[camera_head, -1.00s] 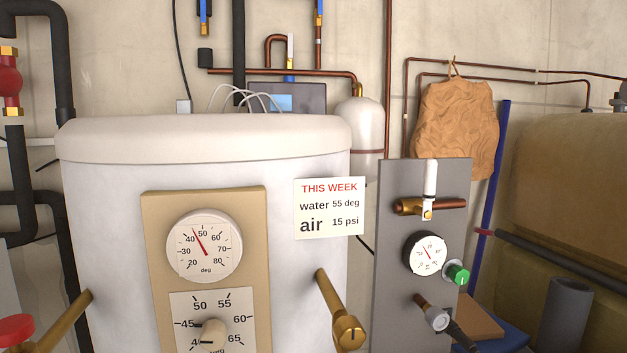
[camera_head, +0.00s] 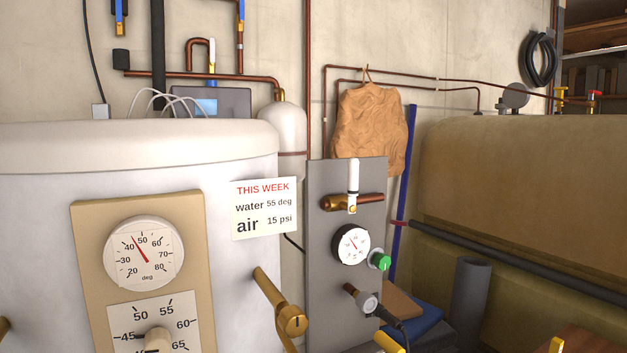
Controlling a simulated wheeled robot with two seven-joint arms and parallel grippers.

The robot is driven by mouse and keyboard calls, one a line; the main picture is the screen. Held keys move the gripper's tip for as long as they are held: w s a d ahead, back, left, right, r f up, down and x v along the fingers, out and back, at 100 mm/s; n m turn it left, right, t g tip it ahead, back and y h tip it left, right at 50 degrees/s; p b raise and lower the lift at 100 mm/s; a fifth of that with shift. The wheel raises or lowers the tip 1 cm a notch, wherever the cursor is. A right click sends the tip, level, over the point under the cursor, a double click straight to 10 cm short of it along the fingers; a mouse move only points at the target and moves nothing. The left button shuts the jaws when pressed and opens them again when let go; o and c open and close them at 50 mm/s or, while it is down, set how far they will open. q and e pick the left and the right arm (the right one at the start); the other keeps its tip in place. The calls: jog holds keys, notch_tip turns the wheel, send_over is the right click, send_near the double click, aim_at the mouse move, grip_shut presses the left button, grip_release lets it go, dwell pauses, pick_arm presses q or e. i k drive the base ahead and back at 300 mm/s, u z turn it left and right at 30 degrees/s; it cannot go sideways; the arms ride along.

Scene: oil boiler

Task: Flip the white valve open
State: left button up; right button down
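The white valve lever (camera_head: 353,176) stands upright on a brass body, across a short horizontal copper pipe (camera_head: 371,200) at the top of a grey panel (camera_head: 325,270). Nothing touches it. My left gripper is not in view. No whole gripper of mine shows. I cannot tell whether these belong to my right gripper.
On the panel are a round gauge (camera_head: 351,244), a green knob (camera_head: 379,260) and a fitting with a black hose (camera_head: 367,302). Left stands the white boiler (camera_head: 220,150) with a protruding brass pipe (camera_head: 280,302). Right are a tan tank (camera_head: 520,180) and a grey cylinder (camera_head: 469,300).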

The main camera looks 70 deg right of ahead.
aim_at(354, 163)
jog(key=k, duration=0.6)
jog(key=z, duration=1)
